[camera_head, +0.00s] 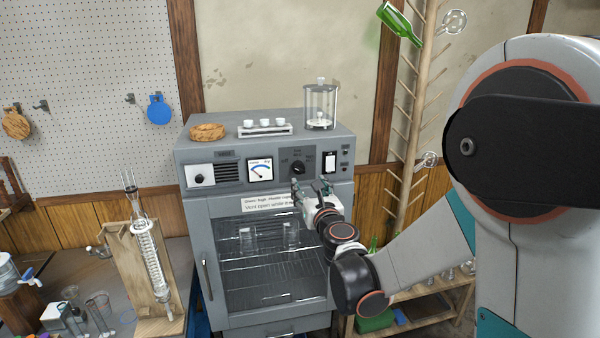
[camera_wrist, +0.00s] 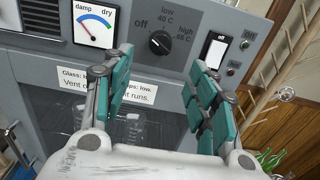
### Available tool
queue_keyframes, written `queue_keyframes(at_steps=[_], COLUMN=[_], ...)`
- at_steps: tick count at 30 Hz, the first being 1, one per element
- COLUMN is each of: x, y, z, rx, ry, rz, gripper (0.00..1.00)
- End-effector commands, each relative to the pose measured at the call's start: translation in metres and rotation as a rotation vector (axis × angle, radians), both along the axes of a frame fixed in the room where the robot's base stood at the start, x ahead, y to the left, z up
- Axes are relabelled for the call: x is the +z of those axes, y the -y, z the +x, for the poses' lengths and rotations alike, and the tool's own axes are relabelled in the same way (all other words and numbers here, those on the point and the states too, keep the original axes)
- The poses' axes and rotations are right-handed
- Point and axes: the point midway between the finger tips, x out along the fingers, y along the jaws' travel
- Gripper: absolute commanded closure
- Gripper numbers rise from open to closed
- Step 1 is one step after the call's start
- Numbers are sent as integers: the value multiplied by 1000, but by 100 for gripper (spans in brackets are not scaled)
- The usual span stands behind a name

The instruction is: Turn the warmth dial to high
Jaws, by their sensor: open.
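The warmth dial is a round black knob (camera_wrist: 160,43) on the grey front panel of a drying cabinet (camera_head: 232,150). In the wrist view, "off" is printed to its left, "low 40 C" above and "high 65 C" to its right. A small pale mark shows on the knob's left part, but its exact setting is hard to read. In the head view the dial (camera_head: 298,167) sits just above my gripper (camera_head: 311,187). In the wrist view my gripper (camera_wrist: 163,65) is open and empty, its teal-padded fingers on either side below the dial, apart from it.
A white rocker switch (camera_wrist: 214,51) is right of the dial, and a damp/dry gauge (camera_wrist: 95,23) is left. Below is the cabinet's glass door (camera_head: 265,260) with glassware inside. A glass jar (camera_head: 320,105) stands on top. A wooden bottle rack (camera_head: 408,120) stands at right.

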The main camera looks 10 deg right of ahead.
Motion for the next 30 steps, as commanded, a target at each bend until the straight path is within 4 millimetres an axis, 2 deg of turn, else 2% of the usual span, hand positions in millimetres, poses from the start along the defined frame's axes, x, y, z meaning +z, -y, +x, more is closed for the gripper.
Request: queue_keyframes(at_steps=[9, 15, 21, 30], x=[-1, 0, 0, 1], y=[0, 0, 0, 0], z=[64, 94, 108, 110], rx=[-1, -1, -1, -1], ry=[0, 0, 0, 0], rz=[2, 3, 3, 3], gripper=[47, 47, 47, 47])
